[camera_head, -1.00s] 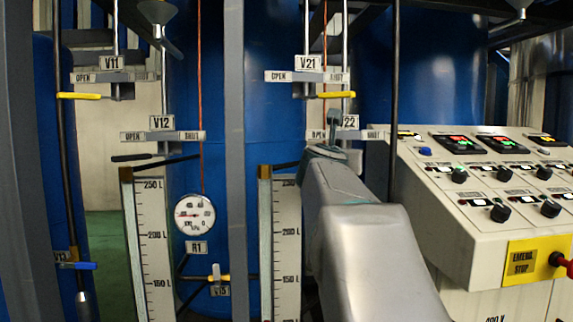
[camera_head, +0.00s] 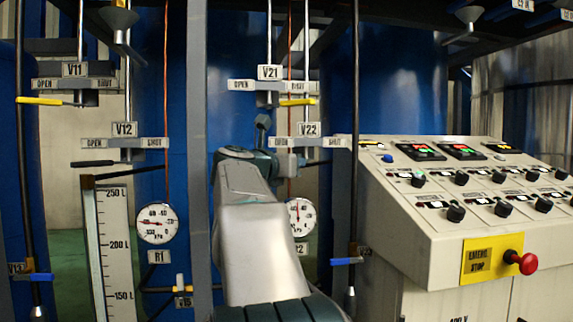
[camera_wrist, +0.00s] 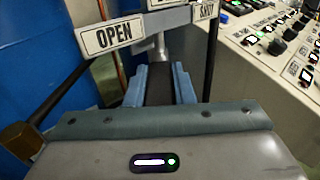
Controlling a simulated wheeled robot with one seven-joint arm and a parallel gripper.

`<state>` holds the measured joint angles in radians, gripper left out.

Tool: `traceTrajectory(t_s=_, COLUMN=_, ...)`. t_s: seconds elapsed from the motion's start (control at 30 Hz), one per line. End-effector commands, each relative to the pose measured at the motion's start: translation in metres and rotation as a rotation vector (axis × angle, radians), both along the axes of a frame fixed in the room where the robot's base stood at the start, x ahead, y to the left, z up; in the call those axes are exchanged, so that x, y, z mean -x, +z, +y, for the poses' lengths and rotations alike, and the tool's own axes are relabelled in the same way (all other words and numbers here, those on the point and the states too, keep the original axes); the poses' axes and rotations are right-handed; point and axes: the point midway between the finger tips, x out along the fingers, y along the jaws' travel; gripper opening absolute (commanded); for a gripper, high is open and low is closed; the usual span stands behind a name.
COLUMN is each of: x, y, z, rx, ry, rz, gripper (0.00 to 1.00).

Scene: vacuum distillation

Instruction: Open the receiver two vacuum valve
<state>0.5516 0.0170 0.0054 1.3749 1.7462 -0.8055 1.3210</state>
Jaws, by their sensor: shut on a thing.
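The V22 plate (camera_head: 309,129) hangs over receiver two's R2 gauge (camera_head: 300,217) in the head view, with OPEN on its left and SHUT on its right. In the wrist view its OPEN label (camera_wrist: 110,36) is close and its SHUT label (camera_wrist: 207,10) is farther right. My gripper (camera_wrist: 159,72) is shut on the dark valve lever (camera_wrist: 160,88), which lies between its blue fingers and points towards the wrist camera from a silver stem (camera_wrist: 155,46). In the head view my arm hides most of the gripper and lever.
V21 (camera_head: 269,72) above has its yellow handle (camera_head: 298,102) on the SHUT side. V12 (camera_head: 124,129) stands to the left. A grey upright (camera_head: 195,120) and a black pipe (camera_head: 354,120) flank my arm. The control panel (camera_head: 450,230) with a red stop button (camera_head: 526,263) is at right.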

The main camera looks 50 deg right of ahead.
Motion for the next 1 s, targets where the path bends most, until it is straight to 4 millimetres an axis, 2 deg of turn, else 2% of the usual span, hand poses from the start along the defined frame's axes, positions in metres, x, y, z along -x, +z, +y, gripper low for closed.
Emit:
traceTrajectory(t_s=0.27, x=0.000, y=0.003, z=0.000, rx=0.004, ry=0.002, rz=-0.003, gripper=0.00)
traceTrajectory(t_s=0.3, x=0.000, y=0.003, z=0.000, rx=0.004, ry=0.003, rz=-0.003, gripper=0.30)
traceTrajectory(t_s=0.37, x=0.000, y=0.002, z=0.000, rx=0.004, ry=0.003, rz=-0.002, gripper=0.44)
traceTrajectory(t_s=0.73, x=0.001, y=0.001, z=0.006, rx=0.002, ry=0.003, rz=-0.001, gripper=0.44)
traceTrajectory(t_s=0.87, x=0.005, y=0.001, z=0.025, rx=0.003, ry=0.006, rz=-0.002, gripper=0.44)
traceTrajectory(t_s=1.0, x=0.013, y=0.001, z=0.056, rx=0.003, ry=0.007, rz=-0.002, gripper=0.44)
